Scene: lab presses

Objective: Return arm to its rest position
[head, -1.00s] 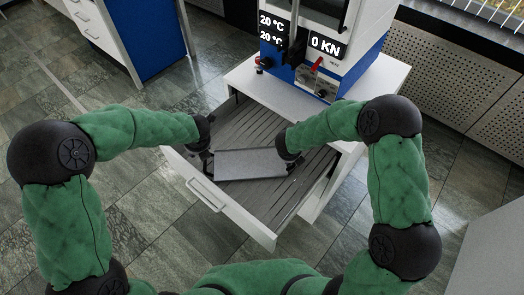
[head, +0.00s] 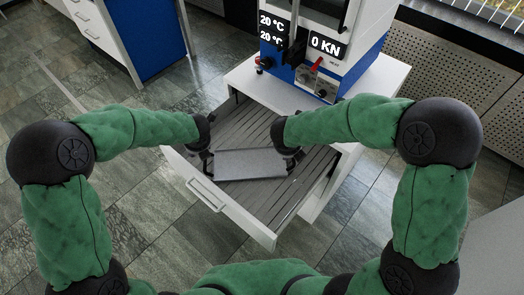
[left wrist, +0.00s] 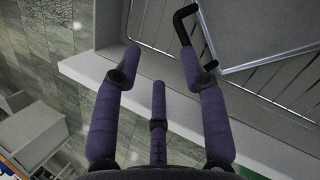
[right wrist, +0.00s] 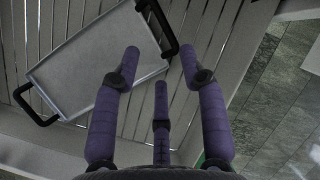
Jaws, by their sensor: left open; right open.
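A grey rectangular plate (head: 250,163) with black handles at both ends lies in the open drawer. It also shows in the left wrist view (left wrist: 265,30) and the right wrist view (right wrist: 95,60). My left gripper (head: 207,165) is open at the plate's left end; in its wrist view one finger is close to a black handle (left wrist: 184,25). My right gripper (head: 292,158) is open at the plate's right end; in its wrist view a black handle (right wrist: 159,27) lies just beyond and between the fingertips. I cannot tell whether either gripper touches a handle.
The drawer (head: 232,222) is pulled out from a white cabinet and has a slatted grey floor. A blue and white press (head: 325,75) with displays stands on the cabinet. Floor is free left of the drawer.

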